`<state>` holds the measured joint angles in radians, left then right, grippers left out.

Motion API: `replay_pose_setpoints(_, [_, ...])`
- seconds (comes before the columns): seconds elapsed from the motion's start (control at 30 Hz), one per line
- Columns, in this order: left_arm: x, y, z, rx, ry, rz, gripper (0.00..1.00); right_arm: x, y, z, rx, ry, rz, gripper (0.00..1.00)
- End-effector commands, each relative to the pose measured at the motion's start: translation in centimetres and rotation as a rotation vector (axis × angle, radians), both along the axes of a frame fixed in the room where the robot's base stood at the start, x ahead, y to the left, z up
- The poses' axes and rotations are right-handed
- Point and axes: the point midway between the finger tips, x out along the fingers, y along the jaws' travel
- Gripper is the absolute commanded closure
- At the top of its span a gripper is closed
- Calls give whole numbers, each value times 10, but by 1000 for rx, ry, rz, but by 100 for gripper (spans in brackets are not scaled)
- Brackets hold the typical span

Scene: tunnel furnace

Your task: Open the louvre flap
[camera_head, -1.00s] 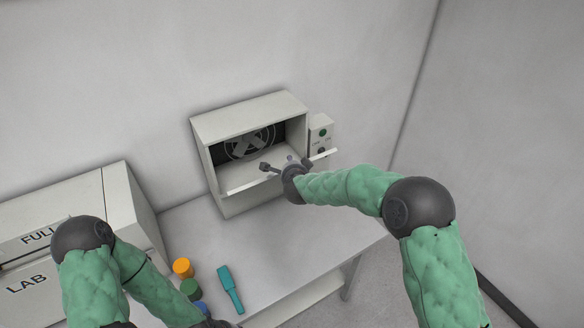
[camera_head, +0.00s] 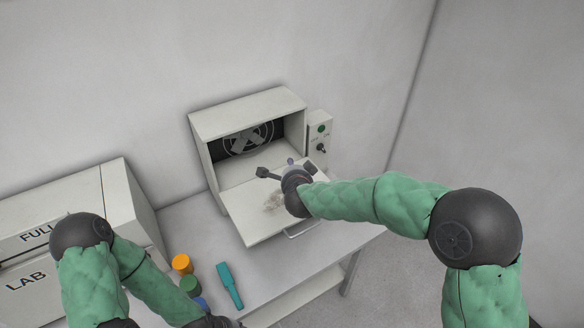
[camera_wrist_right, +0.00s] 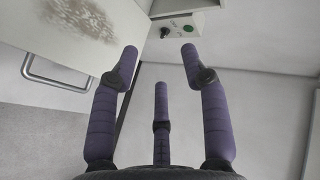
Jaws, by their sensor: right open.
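The louvre flap (camera_head: 258,222) is a pale panel at the front of the box-shaped furnace (camera_head: 247,117). It is swung down and outward, with a brownish stain on its upward face. Its metal bar handle (camera_head: 302,229) is at the outer edge. In the right wrist view, the flap (camera_wrist_right: 105,50) and handle (camera_wrist_right: 55,72) are at the upper left. My right gripper (camera_head: 285,168) is over the flap's right part in the head view. Its fingers (camera_wrist_right: 159,55) are spread and empty, apart from the handle. My left gripper's fingers are beyond the bottom edge.
A control box (camera_head: 320,132) with a green button and a knob is on the furnace's right. A teal tool (camera_head: 230,286) and orange (camera_head: 182,264), green and blue round items lie on the table (camera_head: 185,225). A larger labelled machine (camera_head: 85,205) is at left.

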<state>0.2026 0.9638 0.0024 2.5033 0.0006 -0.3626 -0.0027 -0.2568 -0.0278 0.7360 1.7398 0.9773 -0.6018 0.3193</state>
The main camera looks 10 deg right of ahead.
Motion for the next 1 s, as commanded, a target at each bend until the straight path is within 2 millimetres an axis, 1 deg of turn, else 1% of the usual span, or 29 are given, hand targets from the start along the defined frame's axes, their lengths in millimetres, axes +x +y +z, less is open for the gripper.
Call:
replay_pose_setpoints(0.03, [0, 0, 0, 0, 0, 0, 60, -5, 1, 4, 1, -1, 1, 54])
replay_pose_setpoints(0.2, [0, 0, 0, 0, 0, 0, 60, -14, 2, 7, 0, 1, 1, 54])
replay_pose_setpoints(0.67, [0, 0, 0, 0, 0, 0, 60, -15, 2, 8, -1, 2, 0, 54])
replay_pose_setpoints(0.77, [0, 0, 0, 0, 0, 0, 60, -16, 1, 5, -5, 7, 4, 54])
replay_pose_setpoints(0.87, [0, 0, 0, 0, 0, 0, 60, -17, -1, -13, -36, 37, 28, 54])
replay_pose_setpoints(0.97, [0, 0, 0, 0, 0, 0, 60, -23, -5, -49, -99, 102, 84, 54])
replay_pose_setpoints(1.0, [0, 0, 0, 0, 0, 0, 60, -27, -8, -68, -130, 138, 117, 54])
